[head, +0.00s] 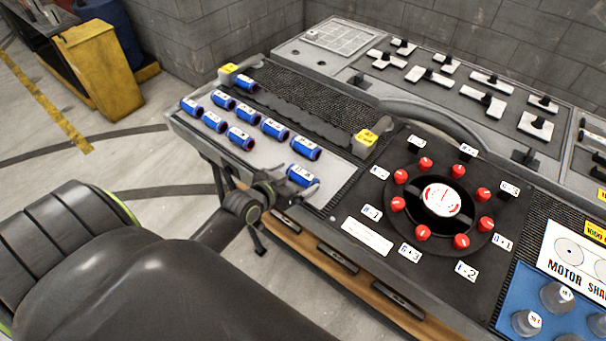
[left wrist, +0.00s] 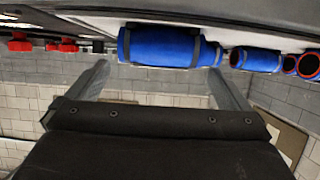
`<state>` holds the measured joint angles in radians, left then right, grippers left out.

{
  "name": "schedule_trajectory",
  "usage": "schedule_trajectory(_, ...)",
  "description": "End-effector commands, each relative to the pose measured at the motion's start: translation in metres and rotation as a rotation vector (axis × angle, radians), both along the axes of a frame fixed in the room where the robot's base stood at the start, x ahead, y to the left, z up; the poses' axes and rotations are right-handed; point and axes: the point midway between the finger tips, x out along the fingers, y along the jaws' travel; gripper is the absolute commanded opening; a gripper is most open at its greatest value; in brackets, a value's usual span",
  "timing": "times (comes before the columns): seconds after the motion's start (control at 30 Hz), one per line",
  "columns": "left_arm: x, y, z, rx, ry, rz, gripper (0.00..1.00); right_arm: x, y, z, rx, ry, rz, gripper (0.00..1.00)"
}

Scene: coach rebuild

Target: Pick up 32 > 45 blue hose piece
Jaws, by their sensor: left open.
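Several blue hose pieces with dark straps and small white labels lie on the light panel at the left of the bench. The labels are too small to read. My left gripper (head: 290,190) is open at the nearest blue hose piece (head: 303,176), low at the panel's front edge. In the left wrist view this blue hose piece (left wrist: 160,47) lies crosswise between the fingertips of my open left gripper (left wrist: 160,72), with one finger by each end. Whether the fingers touch it I cannot tell. My right gripper is not in view.
Other blue hose pieces (head: 274,129) lie in rows behind. Two yellow-topped blocks (head: 364,143) flank a dark ridged strip. A black dial with red knobs (head: 440,200) is to the right. A yellow bin (head: 105,70) stands at far left.

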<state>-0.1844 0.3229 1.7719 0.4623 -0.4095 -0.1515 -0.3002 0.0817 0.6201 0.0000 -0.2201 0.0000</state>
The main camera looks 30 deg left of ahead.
Motion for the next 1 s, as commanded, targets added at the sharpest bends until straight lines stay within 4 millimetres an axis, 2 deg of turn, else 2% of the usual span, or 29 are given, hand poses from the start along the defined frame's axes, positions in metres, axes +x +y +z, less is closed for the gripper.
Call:
schedule_trajectory(0.27,0.014,-0.001,-0.004,0.000,-0.002,0.000,1.00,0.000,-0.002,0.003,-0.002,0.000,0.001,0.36)
schedule_trajectory(0.6,0.049,-0.004,-0.021,0.000,-0.001,0.000,1.00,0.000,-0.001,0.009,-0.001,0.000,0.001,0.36)
schedule_trajectory(0.97,0.055,-0.005,-0.024,0.001,-0.001,0.000,1.00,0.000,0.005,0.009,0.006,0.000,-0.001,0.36)
schedule_trajectory(1.0,0.055,-0.005,-0.024,0.001,-0.001,0.000,0.96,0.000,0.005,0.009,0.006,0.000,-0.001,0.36)
